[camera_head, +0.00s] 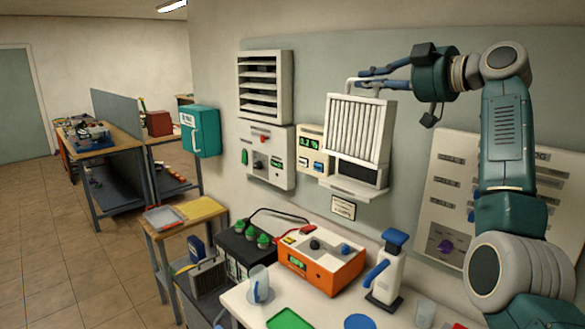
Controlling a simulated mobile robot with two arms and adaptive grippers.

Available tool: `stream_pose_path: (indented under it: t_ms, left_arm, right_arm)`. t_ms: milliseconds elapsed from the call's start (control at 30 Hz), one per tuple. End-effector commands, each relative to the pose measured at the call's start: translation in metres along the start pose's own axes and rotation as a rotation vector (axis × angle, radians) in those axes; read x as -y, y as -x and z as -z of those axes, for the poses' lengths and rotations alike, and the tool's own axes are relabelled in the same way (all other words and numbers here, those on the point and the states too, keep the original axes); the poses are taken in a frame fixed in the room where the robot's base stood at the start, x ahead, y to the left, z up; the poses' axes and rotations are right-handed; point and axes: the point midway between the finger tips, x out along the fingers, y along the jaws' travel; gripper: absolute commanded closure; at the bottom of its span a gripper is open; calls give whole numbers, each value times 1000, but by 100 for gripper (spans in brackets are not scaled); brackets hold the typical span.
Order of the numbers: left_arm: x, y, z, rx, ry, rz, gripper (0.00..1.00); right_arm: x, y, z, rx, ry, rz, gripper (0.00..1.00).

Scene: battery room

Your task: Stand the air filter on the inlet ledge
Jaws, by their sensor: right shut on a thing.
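The air filter (357,127), a white pleated panel with a handle on top, is held upright against or just in front of the wall. My right gripper (366,78) comes in from the right and is shut on the filter's handle. Below the filter a dark strip of the inlet opening (355,173) shows. The white inlet ledge (352,191) sticks out under that. The filter's lower edge appears above the ledge, with a gap between. The depth between filter and wall is hard to tell. My left gripper is not in view.
Left of the filter are a louvred vent (265,87), a control box (267,157) and a small green display (312,142). A switch panel (452,187) is at right.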

Motion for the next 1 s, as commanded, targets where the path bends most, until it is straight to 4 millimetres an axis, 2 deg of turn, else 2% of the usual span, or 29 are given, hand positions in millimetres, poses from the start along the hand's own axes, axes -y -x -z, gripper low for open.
stream_pose_path:
  t_ms: [33, 133, 267, 400, 600, 800, 1000]
  left_arm:
    - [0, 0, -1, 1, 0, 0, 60]
    - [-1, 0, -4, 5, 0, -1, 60]
    - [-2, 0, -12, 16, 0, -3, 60]
    - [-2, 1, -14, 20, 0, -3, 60]
    - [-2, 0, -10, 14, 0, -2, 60]
    - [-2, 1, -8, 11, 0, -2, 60]
    - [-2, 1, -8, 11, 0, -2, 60]
  right_arm:
    - [2, -4, -21, 4, -4, -7, 100]
    - [11, -10, -66, 13, -6, -22, 100]
    - [29, -10, -133, 23, -9, -51, 100]
    - [57, -1, -200, 37, -13, -83, 100]
    - [108, 27, -280, 52, -20, -127, 100]
    - [168, 68, -339, 68, -25, -162, 100]
    - [234, 119, -373, 77, -29, -187, 100]
